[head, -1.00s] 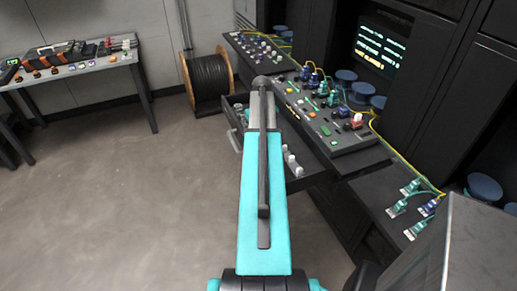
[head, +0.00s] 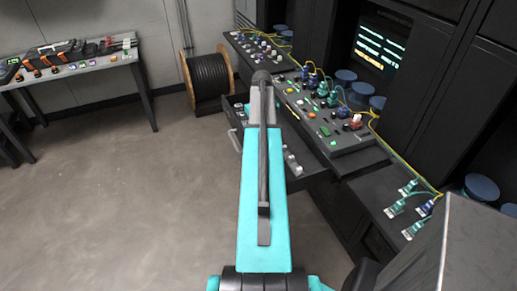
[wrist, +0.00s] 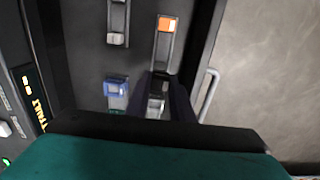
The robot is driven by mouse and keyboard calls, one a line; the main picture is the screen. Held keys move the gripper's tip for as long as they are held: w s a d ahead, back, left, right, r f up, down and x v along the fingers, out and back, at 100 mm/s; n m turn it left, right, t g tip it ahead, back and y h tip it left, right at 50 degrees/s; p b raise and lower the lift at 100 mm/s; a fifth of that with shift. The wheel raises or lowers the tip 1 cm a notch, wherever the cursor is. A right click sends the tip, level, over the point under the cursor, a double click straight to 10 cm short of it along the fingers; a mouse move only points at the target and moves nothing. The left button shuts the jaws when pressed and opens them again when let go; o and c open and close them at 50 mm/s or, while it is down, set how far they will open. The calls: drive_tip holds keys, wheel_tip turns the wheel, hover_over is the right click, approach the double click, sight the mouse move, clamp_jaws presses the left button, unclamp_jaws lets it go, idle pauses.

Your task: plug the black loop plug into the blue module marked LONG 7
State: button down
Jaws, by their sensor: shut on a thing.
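My gripper shows in the wrist view as two dark fingers (wrist: 160,98), low over an open drawer (wrist: 85,50). It is shut on a small dark and grey piece (wrist: 157,103), which looks like the black loop plug and is mostly hidden by the fingers. In the head view my arm hides the gripper. Blue modules (head: 311,78) stand on the sloped panel at the right; the marking LONG 7 cannot be read from here.
In the drawer, an orange-topped plug (wrist: 167,25), a blue-topped plug (wrist: 116,88) and a grey plug (wrist: 116,38) lie near the fingers. The drawer handle (wrist: 209,95) is to their right. A cable drum (head: 208,82) stands behind. The floor (head: 130,200) at left is clear.

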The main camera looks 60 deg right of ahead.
idle(0.4)
drive_tip(key=shift+w+r, duration=0.1)
drive_tip(key=shift+r, duration=0.05)
drive_tip(key=shift+w+a+r, duration=0.1)
drive_tip(key=shift+a+r, duration=0.05)
drive_tip(key=shift+r, duration=0.1)
drive_tip(key=w+a+r+n+b, duration=0.1)
drive_tip(key=w+a+r+n, duration=0.15)
drive_tip(key=w+a, duration=0.9)
drive_tip(key=w+a+r+n+b, duration=0.15)
drive_tip(key=w+a+n, duration=0.25)
drive_tip(key=w+a, duration=0.75)
drive_tip(key=w+a+r+n+b, duration=0.1)
drive_tip(key=a+n, duration=0.2)
drive_tip(key=a, duration=1.5)
drive_tip(key=w+a+r+n+b, duration=0.1)
drive_tip(key=a+n, duration=0.2)
drive_tip(key=a, duration=1.6)
drive_tip(key=shift+w+a+b, duration=0.15)
drive_tip(key=shift+b, duration=0.2)
